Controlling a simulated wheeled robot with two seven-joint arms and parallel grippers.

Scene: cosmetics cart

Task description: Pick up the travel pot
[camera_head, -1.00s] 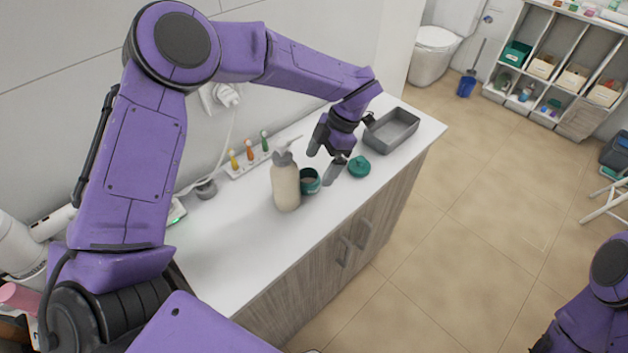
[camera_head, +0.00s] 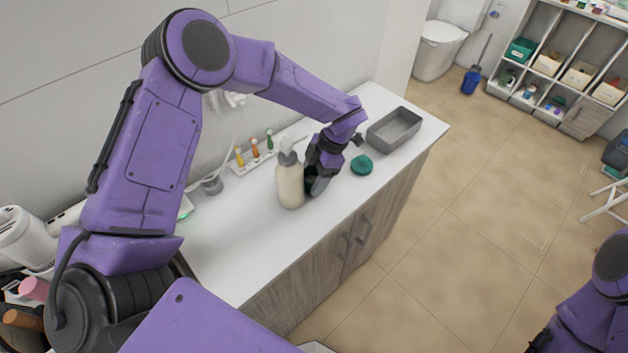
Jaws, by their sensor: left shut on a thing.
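The travel pot (camera_head: 308,182) is a small dark teal pot on the white counter, right beside a cream pump bottle. Most of it is hidden behind my left gripper and the bottle. My left gripper (camera_head: 315,187) reaches down from above and is shut on the pot, low at the counter. A teal lid (camera_head: 362,165) lies on the counter a little to the right of the gripper. Part of my right arm shows at the lower right edge, but its gripper is out of view.
The cream pump bottle (camera_head: 290,182) stands close against the left of the gripper. The counter's (camera_head: 235,245) near left part is clear.

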